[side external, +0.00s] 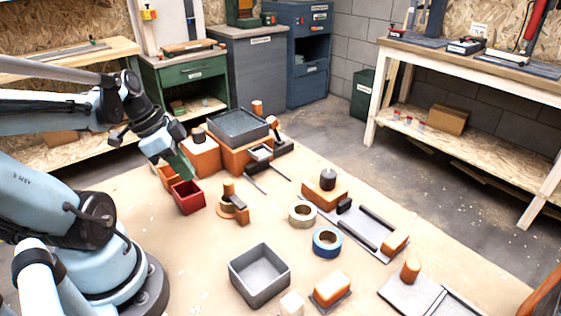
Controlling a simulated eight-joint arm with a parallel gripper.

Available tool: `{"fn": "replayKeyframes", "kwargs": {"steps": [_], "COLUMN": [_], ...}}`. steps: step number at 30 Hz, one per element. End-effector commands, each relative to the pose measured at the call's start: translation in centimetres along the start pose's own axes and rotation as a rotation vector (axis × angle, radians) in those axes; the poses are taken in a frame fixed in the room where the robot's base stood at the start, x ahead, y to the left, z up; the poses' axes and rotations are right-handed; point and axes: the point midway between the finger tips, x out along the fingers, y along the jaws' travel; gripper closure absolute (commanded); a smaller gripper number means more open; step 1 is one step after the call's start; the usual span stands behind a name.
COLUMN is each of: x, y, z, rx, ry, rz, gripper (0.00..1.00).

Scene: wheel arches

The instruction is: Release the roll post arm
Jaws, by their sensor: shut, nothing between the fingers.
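An orange post (230,189) stands near the middle of the table with a short orange arm (240,212) reaching toward the lower right from it. A tan roll appears to sit around the post's foot, partly hidden by the arm. I take this to be the roll post. My gripper (186,174) is up and left of it, above or just behind the red bin (188,198), apart from the post. Its fingers look small and dark, shut with nothing visible in them.
A tan ring (302,214) and blue ring (327,242) lie right of the post. A grey open bin (260,290) stands in front. Orange blocks carrying a grey tray (240,124) stand behind. Table around the post's front is clear.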

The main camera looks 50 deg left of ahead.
Motion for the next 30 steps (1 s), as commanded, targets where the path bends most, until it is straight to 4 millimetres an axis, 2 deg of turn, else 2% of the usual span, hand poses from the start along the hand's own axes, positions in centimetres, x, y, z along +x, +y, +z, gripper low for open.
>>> {"fn": "replayKeyframes", "kwargs": {"steps": [9,19,30], "x": [3.1,4.2,4.5], "y": [0.0,0.0,0.0], "z": [0.0,-3.2,-3.7], "rx": [0.002,0.003,0.000], "ry": [0.000,0.000,0.000], "rz": [0.000,0.000,-0.001], "gripper": [1.00,1.00,1.00]}}
